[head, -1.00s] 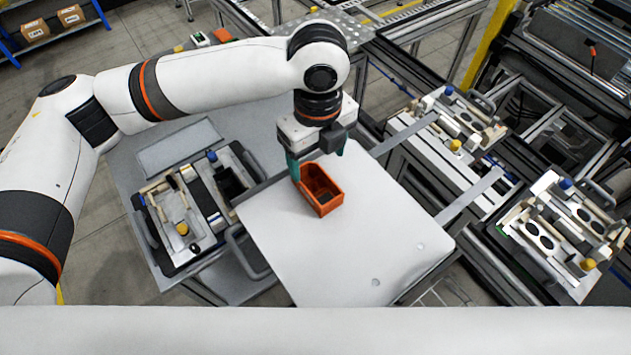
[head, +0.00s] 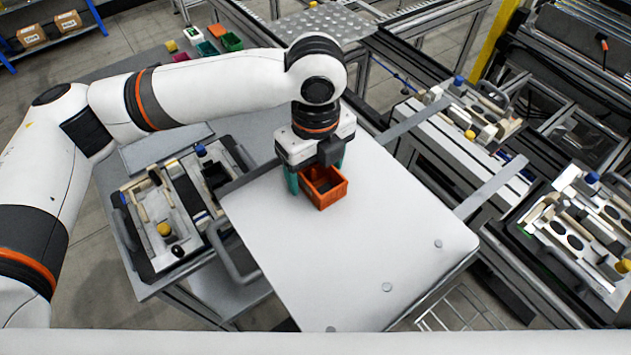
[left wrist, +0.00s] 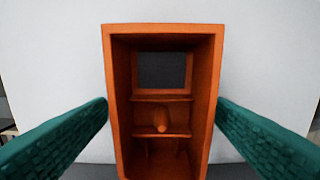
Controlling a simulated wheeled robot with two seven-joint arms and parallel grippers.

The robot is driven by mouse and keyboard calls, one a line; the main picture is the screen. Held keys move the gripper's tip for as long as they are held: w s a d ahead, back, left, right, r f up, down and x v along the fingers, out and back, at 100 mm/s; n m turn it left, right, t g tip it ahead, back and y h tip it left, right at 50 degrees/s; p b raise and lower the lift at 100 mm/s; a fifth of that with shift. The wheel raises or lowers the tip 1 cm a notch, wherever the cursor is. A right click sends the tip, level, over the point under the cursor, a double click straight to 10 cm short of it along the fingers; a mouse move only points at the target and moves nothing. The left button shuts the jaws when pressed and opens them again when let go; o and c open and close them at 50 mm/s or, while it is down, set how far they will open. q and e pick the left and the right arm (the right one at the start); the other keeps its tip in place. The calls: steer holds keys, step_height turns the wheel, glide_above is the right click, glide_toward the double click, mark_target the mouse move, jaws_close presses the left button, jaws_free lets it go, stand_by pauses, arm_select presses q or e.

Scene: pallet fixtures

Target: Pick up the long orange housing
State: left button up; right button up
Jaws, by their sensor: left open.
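The long orange housing (head: 324,188) is an open-topped box on the white plate, near its far edge. In the left wrist view the housing (left wrist: 113,100) shows from above, with a dark square opening, a cross rib and a round peg inside. My left gripper (head: 318,180) is over it, pointing down. Its green fingers (left wrist: 162,125) stand apart, one on each side of the housing, with the left fingertip very close to its wall. I cannot tell whether either finger touches. My right gripper is not in view.
The white plate (head: 365,245) is clear in front of the housing. A fixture pallet (head: 150,250) stands left of it; more fixtures (head: 575,230) stand at right. Small coloured bins (head: 230,41) sit at the back. A metal handle (head: 232,255) sticks up by the plate's left edge.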

arm_select(q)
steer(key=shift+s+r, duration=0.1)
steer(key=shift+s, duration=0.05)
steer(key=shift+c, duration=0.5)
steer(key=c, duration=1)
